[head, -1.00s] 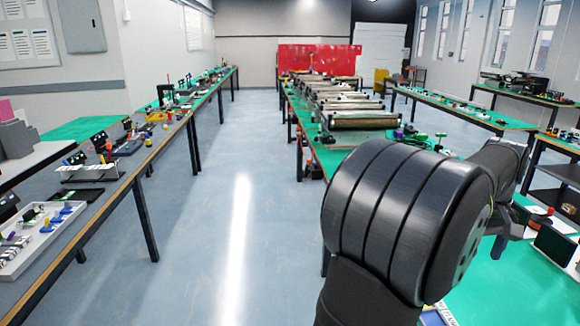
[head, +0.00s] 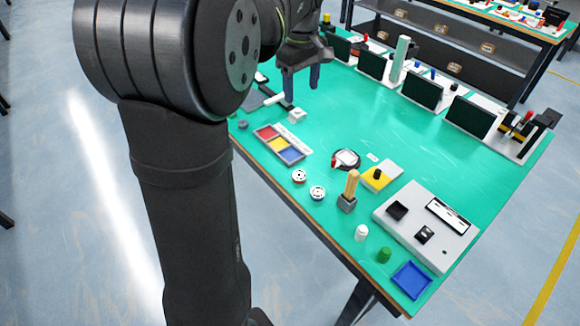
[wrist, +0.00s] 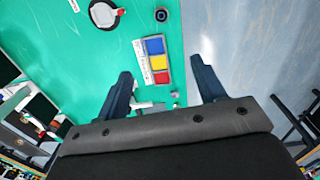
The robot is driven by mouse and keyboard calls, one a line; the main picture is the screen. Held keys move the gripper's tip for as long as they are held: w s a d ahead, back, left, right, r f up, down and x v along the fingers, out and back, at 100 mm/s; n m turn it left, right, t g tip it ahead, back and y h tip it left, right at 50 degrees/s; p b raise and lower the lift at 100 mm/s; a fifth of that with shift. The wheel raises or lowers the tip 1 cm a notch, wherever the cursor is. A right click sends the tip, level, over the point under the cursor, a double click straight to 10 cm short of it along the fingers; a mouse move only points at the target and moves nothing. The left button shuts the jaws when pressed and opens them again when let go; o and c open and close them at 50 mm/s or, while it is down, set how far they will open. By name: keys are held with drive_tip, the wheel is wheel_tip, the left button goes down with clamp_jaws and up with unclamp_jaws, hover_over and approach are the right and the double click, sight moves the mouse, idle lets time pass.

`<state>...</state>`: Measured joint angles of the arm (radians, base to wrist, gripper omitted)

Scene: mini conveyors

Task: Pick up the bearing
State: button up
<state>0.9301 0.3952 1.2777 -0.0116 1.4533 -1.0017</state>
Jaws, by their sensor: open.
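Either could be the bearing; I cannot tell which. One round disc, dark in this view (wrist: 161,14), shows at the top of the wrist view, beyond the fingertips. My gripper (head: 301,84) is open and empty above the far left part of the green table, apart from the discs. In the wrist view my gripper (wrist: 160,68) has its two dark fingers spread wide.
A tray with red, yellow and blue sections (head: 261,132) lies between my gripper and the discs. A wooden peg in a grey block (head: 347,204), a black-ringed round item (head: 346,160) and a grey panel box (head: 398,232) stand to the right. The green middle is mostly clear.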

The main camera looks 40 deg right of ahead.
wheel_tip(320, 180, down, 7)
drive_tip(key=a+n+h, duration=0.2)
drive_tip(key=n, duration=0.7)
drive_tip(key=n+t+h, duration=0.1)
drive_tip(key=n+h, duration=0.1)
drive_tip(key=n, duration=1)
approach(299, 176)
drive_tip(key=x, duration=0.8)
drive_tip(key=shift+f, duration=0.3)
drive_tip(key=shift+c, duration=0.2)
drive_tip(key=c, duration=1.1)
